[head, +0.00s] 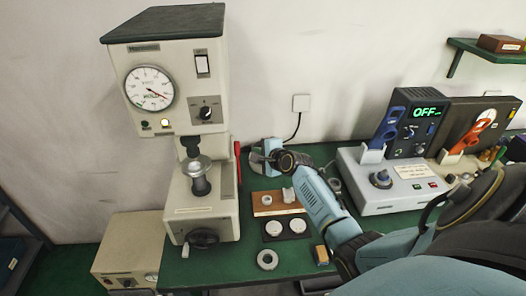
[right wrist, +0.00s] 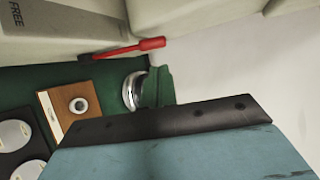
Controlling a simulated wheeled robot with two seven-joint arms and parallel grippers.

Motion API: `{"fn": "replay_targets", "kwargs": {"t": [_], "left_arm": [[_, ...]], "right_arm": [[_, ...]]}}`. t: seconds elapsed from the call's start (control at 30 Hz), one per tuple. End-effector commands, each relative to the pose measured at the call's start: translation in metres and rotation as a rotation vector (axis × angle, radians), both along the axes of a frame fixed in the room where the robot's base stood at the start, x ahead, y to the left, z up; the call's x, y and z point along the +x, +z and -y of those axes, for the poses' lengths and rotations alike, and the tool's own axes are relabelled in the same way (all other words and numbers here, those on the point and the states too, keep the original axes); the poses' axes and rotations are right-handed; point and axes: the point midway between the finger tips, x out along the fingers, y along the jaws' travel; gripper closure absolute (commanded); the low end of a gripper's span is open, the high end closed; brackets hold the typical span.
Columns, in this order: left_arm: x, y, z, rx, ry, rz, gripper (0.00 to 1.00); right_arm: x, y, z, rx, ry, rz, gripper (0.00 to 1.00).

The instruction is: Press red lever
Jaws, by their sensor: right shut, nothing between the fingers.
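The red lever (head: 237,160) is a thin red handle on the right side of the hardness tester (head: 208,190) in the head view. In the right wrist view the red lever (right wrist: 138,48) lies across the upper middle, its thick red grip pointing right and its dark end left. My right gripper (head: 258,158) is shut and empty, a little to the right of the lever and apart from it. My left gripper does not show.
The green bench (head: 210,268) holds a wooden block (head: 268,208) with a ring, a black tray (head: 271,238) with pale discs, and a loose ring (head: 267,259). A control box with an "OFF" display (head: 425,112) stands right. The white wall is close behind.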

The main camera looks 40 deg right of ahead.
Motion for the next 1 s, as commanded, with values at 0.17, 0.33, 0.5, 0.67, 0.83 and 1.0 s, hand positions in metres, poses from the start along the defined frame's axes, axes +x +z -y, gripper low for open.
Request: {"fn": "replay_targets", "kwargs": {"t": [0.17,0.33,0.5,0.67,0.83,1.0], "left_arm": [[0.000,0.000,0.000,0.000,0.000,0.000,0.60],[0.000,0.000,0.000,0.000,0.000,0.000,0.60],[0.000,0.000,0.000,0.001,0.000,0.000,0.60],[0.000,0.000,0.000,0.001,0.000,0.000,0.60],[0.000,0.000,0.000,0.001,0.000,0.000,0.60],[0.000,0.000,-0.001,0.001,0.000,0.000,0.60]], "right_arm": [[-0.017,0.008,-0.001,0.001,-0.001,0.001,1.00],[-0.024,0.012,-0.002,0.001,-0.001,0.000,1.00],[-0.025,0.013,-0.002,0.001,-0.001,0.000,1.00],[-0.025,0.013,-0.002,0.001,-0.001,0.000,1.00],[-0.024,0.013,-0.002,0.001,0.000,0.000,1.00],[-0.024,0.013,-0.002,0.001,0.000,0.000,1.00]]}}
